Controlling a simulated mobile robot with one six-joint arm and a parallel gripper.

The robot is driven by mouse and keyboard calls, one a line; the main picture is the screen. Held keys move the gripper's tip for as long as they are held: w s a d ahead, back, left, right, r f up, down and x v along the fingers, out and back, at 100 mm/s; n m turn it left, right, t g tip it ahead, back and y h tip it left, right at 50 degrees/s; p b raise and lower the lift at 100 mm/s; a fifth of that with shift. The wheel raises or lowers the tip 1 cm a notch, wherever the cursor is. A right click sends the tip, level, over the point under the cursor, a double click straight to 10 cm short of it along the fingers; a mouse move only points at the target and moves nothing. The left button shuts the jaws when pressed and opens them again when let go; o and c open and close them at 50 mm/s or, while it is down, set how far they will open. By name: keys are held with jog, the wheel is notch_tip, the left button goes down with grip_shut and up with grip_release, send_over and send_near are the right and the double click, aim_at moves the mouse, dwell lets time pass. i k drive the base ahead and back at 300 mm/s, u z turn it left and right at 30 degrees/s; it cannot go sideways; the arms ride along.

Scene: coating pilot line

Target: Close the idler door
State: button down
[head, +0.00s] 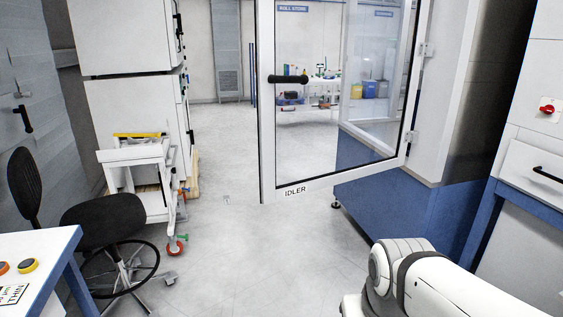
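The idler door (297,186) is a white-framed glass door marked IDLER at its lower edge. It stands swung open, out from the blue and white machine (395,199) on the right. Its hinges (412,137) are on its right side, at the machine's white post. A black handle (288,79) sits near its free left edge. White and grey links of my arm show at the bottom right, apart from the door. My gripper is not in view.
A black stool (103,218), a white cart (138,165) and a table corner (55,247) stand at the left. White cabinets (128,95) stand behind the cart. A drawer unit (530,165) is at the right. The floor (245,245) before the door is clear.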

aim_at(265, 11)
jog(key=u, duration=0.05)
jog(key=i, duration=1)
jog(key=z, duration=0.05)
